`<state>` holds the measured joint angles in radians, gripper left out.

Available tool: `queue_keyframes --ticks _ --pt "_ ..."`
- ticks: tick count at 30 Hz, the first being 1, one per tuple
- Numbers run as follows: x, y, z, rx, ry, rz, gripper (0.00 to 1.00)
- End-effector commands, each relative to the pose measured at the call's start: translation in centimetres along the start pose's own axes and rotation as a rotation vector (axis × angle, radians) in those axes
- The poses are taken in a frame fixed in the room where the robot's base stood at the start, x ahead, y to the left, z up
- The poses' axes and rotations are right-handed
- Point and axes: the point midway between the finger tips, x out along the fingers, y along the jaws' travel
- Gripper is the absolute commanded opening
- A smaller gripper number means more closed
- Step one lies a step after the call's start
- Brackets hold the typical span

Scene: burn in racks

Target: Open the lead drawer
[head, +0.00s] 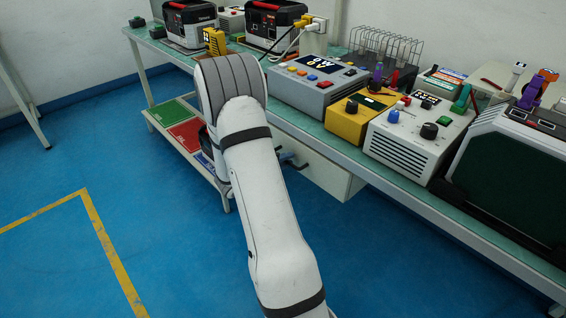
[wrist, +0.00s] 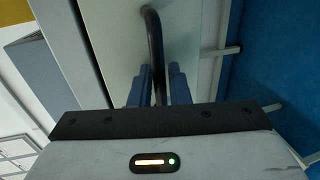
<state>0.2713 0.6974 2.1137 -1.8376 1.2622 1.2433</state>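The lead drawer is in the pale cabinet (head: 328,176) under the bench, partly hidden behind my arm in the head view. Its pale front (wrist: 122,40) fills the upper middle of the wrist view. A dark bar handle (wrist: 152,32) curves out from that front. My gripper (wrist: 160,82) has its two blue fingers close on either side of the handle, with the bar between them. It looks shut on the handle. In the head view the gripper (head: 291,159) is small beside the cabinet. I cannot tell whether the drawer stands out from the cabinet.
The green-topped bench (head: 345,142) carries a grey console (head: 318,84), a yellow unit (head: 362,117) and a white unit (head: 416,135). A low shelf with coloured mats (head: 186,133) stands left of my arm. The blue floor (head: 150,215) is clear in front.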

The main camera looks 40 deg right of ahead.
Motion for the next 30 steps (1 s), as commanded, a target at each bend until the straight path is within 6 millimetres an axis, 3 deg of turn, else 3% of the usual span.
queue_keyframes --ticks 3,9,19,20,24,30 --pt "0.0 0.0 0.0 0.0 0.0 0.0 0.14" --pt "0.0 0.0 0.0 0.0 -0.001 0.0 0.0" --pt "0.0 0.0 0.1 -0.001 -0.001 -0.001 0.0" --pt "-1.9 -0.4 -0.3 -0.004 0.008 -0.001 0.0" --pt "-0.3 -0.1 0.2 0.0 -0.005 0.0 0.0" --pt "-0.8 -0.4 1.0 0.006 -0.027 -0.001 0.0"
